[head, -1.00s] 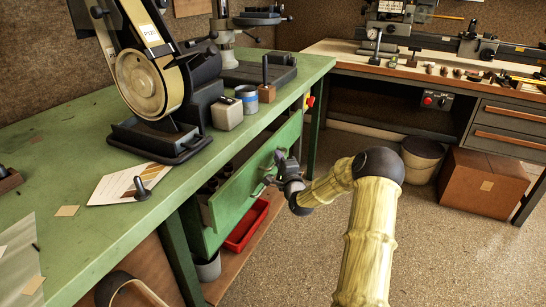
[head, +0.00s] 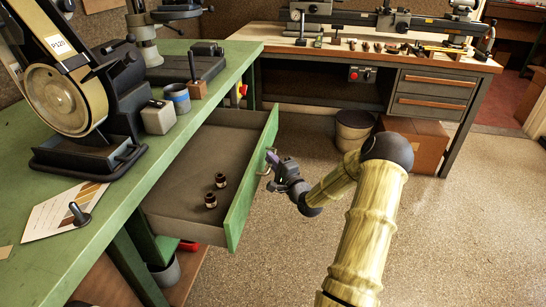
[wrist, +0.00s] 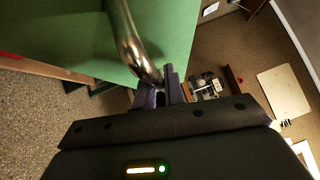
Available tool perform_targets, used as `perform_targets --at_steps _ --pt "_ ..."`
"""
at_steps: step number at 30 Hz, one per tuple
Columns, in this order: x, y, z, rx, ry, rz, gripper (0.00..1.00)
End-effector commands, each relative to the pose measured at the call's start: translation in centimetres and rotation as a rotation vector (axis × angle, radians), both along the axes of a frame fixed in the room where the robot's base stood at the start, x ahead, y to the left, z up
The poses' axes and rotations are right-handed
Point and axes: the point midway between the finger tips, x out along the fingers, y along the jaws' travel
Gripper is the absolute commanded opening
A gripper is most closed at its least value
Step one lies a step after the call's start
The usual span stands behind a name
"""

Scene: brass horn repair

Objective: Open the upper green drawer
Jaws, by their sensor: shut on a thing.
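The upper green drawer (head: 253,178) stands pulled well out from under the green bench, and its grey inside shows from above. Two small dark cylindrical parts (head: 216,190) lie in it. The metal drawer handle (head: 267,162) is on the green front. My gripper (head: 272,167) is at the handle, outside the drawer front. In the wrist view the curved metal handle (wrist: 138,42) runs down to my gripper (wrist: 163,92), whose dark fingers are shut on it. The green drawer front (wrist: 75,28) fills the upper left there.
A red tray (head: 188,245) shows partly below the drawer. A cardboard box (head: 415,145) stands under the far bench. The floor on the right is clear.

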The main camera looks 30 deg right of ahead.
Motion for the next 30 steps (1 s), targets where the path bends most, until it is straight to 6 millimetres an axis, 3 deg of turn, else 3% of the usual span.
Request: perform_targets --at_steps 13,14,17,30 --pt "-0.05 0.53 -0.24 0.002 0.005 0.016 0.0" --pt "-0.05 0.53 -0.24 0.002 0.005 0.016 0.15" --pt "-0.04 0.49 -0.21 0.001 0.004 0.015 0.32" --pt "-0.97 0.2 -0.18 0.0 0.004 0.01 0.32"
